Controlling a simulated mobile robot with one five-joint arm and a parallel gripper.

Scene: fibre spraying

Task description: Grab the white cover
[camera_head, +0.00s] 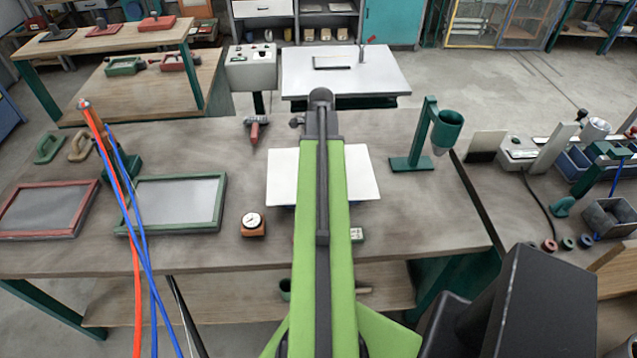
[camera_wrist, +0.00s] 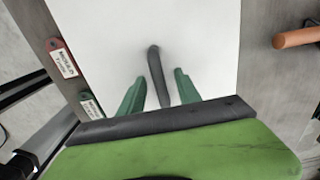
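The white cover (camera_head: 362,178) is a flat white sheet on the workbench in the head view, partly hidden under my green arm. In the wrist view the white cover (camera_wrist: 205,40) fills the middle and has a dark bar-shaped handle (camera_wrist: 157,72). My gripper (camera_wrist: 160,84) shows as two green fingers, spread apart. The dark handle lies between the fingers with a gap on each side, and its near end is by the dark edge of my gripper's body. I cannot tell the height of the fingertips above the cover. In the head view my arm hides the fingers.
A green cup stand (camera_head: 412,160) is right of the cover. A small gauge (camera_head: 252,223) and a green-framed screen (camera_head: 168,228) are to the left. A red-handled tool (camera_head: 255,130) lies behind. In the wrist view, red (camera_wrist: 62,58) and green (camera_wrist: 91,105) tags sit beside the cover.

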